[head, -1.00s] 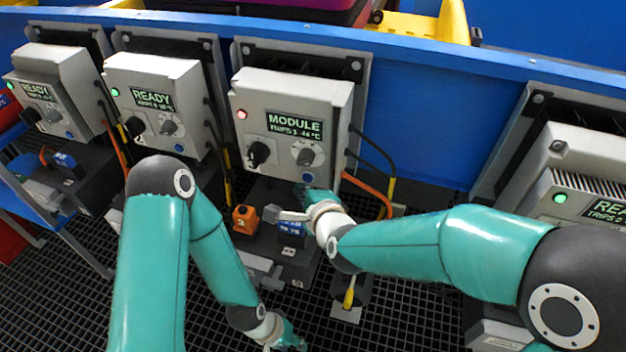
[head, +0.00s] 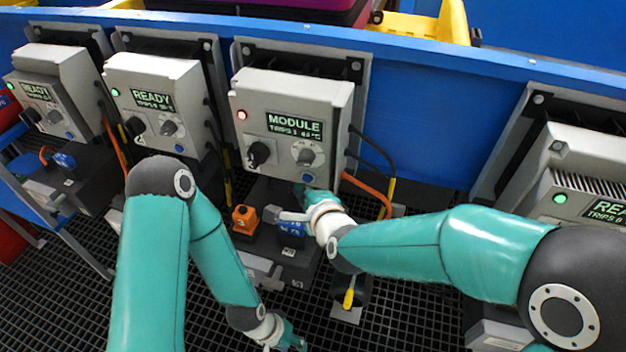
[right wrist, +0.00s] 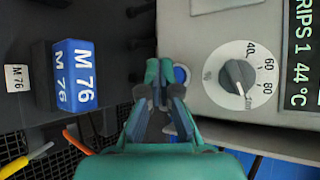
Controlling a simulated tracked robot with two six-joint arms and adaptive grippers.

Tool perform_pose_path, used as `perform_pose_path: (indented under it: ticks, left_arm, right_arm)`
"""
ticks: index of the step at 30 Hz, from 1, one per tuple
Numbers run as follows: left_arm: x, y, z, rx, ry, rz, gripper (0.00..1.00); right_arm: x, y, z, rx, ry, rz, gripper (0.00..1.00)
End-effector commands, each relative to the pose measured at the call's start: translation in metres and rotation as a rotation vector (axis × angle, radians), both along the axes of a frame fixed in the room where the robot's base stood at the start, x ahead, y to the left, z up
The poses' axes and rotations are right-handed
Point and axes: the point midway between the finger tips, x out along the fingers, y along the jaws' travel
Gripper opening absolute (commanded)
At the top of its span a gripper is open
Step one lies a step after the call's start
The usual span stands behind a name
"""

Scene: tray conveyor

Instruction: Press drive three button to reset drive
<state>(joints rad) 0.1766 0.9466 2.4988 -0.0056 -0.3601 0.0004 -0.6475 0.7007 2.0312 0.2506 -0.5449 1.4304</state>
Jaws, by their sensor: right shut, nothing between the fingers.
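The drive with the MODULE display (head: 294,127) has a red lamp (head: 241,115), a black switch and a grey dial (head: 305,153). Its blue button (head: 308,177) sits low on the front, below the dial. In the right wrist view the button (right wrist: 181,74) shows beside the fingers, partly hidden by them. My right gripper (head: 302,191) is shut and empty, close to the button; whether it touches cannot be told. It also shows in the right wrist view (right wrist: 159,72). My left gripper (head: 293,346) is low at the picture's bottom edge, partly cut off; its jaw state is unclear.
Two drives with READY displays (head: 152,98) and green lamps stand to the left; another green-lamp drive (head: 590,165) stands at right. An orange block (head: 245,219) and blue block (head: 291,228) sit below the MODULE drive. Orange and black cables hang beside it.

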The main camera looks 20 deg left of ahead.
Motion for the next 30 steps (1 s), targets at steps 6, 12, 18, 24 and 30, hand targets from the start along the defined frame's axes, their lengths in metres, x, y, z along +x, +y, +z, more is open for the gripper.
perform_pose_path:
  ticks: [6,12,18,24,30]
  left_arm:
    - [0.0,0.0,-0.003,0.0,0.0,0.0,0.4]
    - [0.0,0.0,-0.008,0.0,0.0,0.0,0.4]
    - [0.0,0.0,-0.008,0.0,0.0,0.0,0.4]
    - [0.0,0.0,-0.008,0.0,0.0,0.0,0.4]
    - [0.0,0.0,-0.01,0.0,0.0,0.0,0.4]
  right_arm:
    - [0.003,0.0,0.0,0.001,0.0,-0.001,0.0]
    - [0.008,0.0,0.0,0.001,0.0,-0.001,0.0]
    - [0.009,0.0,0.001,0.0,0.0,0.0,0.0]
    - [0.009,0.0,0.001,0.001,0.0,0.001,0.0]
    - [0.011,0.0,0.001,0.001,0.0,0.001,0.0]
